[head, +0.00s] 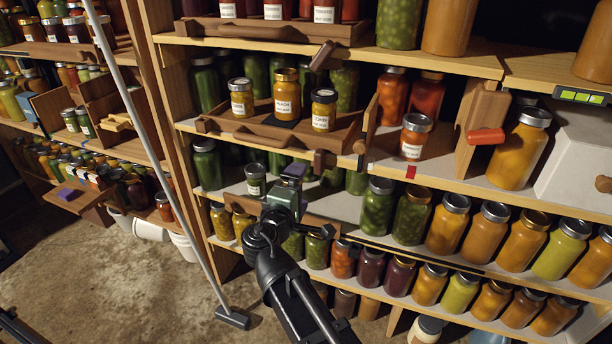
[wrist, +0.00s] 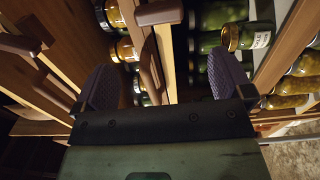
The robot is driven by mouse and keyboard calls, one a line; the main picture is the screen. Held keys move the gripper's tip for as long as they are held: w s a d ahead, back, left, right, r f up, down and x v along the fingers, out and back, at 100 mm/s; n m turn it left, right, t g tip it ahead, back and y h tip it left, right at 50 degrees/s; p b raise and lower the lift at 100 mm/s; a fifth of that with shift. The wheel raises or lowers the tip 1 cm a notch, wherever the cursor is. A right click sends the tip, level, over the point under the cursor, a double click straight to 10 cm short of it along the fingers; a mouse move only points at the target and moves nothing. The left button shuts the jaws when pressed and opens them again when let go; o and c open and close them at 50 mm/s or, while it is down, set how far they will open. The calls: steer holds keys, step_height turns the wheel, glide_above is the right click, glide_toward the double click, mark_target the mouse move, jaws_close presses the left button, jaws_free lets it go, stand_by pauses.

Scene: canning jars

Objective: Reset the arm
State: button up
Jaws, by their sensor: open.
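My gripper (head: 292,174) is in front of the shelves in the head view, at the end of my dark arm, just below the front of a wooden tray (head: 262,138). In the wrist view my gripper (wrist: 165,82) shows two purple-grey fingers spread wide, with nothing between them. A small labelled jar of green contents (head: 255,182) stands on the shelf just left of my gripper in the head view. Whether a finger touches the shelf or the tray cannot be told.
The tray holds three labelled jars (head: 286,92). Rows of filled jars (head: 411,212) line the shelves right of my gripper. A jar with red-orange contents (head: 415,137) stands near the shelf edge. A long pole (head: 170,175) leans at left. Open concrete floor (head: 150,285) lies below left.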

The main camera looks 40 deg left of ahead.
steer(key=shift+s, duration=0.2)
